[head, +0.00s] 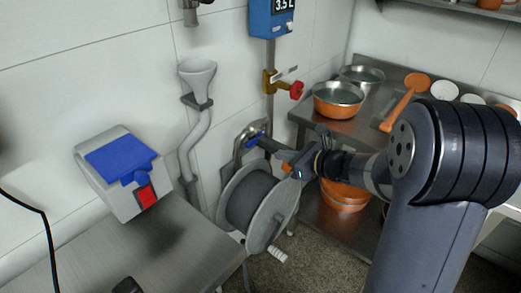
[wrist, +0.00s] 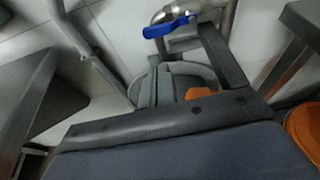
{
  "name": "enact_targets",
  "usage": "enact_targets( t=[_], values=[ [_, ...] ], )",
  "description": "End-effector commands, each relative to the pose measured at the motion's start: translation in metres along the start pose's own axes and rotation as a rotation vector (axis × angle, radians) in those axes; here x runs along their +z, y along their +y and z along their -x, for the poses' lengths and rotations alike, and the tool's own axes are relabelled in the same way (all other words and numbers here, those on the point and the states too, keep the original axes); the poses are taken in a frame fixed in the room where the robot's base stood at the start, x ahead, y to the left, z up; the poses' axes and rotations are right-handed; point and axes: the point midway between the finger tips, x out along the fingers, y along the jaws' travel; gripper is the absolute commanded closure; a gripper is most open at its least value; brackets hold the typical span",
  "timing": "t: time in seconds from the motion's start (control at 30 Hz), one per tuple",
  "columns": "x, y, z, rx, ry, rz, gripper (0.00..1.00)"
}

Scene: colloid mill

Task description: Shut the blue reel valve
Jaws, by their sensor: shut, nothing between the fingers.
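The blue reel valve has a blue lever handle (head: 254,139) on a metal pipe fitting at the wall, just above the hose reel (head: 250,198). In the wrist view the blue handle (wrist: 169,27) lies at top centre, slanting up to the right across the pipe. My gripper (head: 268,145) is shut and empty, with its tip close to the handle in the head view. Whether it touches the handle cannot be told. My gripper partly hides the fitting in the head view.
A red-handled valve (head: 296,90) sits on the pipe above. A steel table (head: 190,245) with a blue-lidded box (head: 122,170) is at left. A steel bench (head: 345,125) with bowls (head: 338,99) stands at right. A white funnel (head: 198,73) hangs on the wall.

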Motion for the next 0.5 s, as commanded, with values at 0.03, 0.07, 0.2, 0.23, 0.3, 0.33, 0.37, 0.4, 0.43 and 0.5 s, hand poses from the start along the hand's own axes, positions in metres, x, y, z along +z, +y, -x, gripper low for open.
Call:
enact_targets(
  t=[0.03,0.07,0.2,0.23,0.3,0.33,0.37,0.4,0.43,0.5],
  values=[
    [0.000,0.000,-0.001,0.001,0.000,0.001,1.00],
    [0.000,0.000,-0.001,0.001,0.000,0.001,1.00],
    [-0.001,0.001,-0.014,0.004,0.001,0.000,1.00],
    [-0.001,0.001,-0.018,0.004,0.001,0.001,1.00],
    [-0.001,0.002,-0.030,0.005,0.001,0.000,1.00],
    [-0.001,0.002,-0.036,0.006,0.001,0.000,1.00],
    [-0.001,0.002,-0.042,0.006,0.001,0.002,1.00],
    [-0.001,0.002,-0.050,0.005,0.002,0.001,1.00],
    [-0.001,0.002,-0.056,0.006,0.001,0.001,1.00],
    [-0.001,0.002,-0.068,0.005,0.002,0.001,1.00]
  ],
)
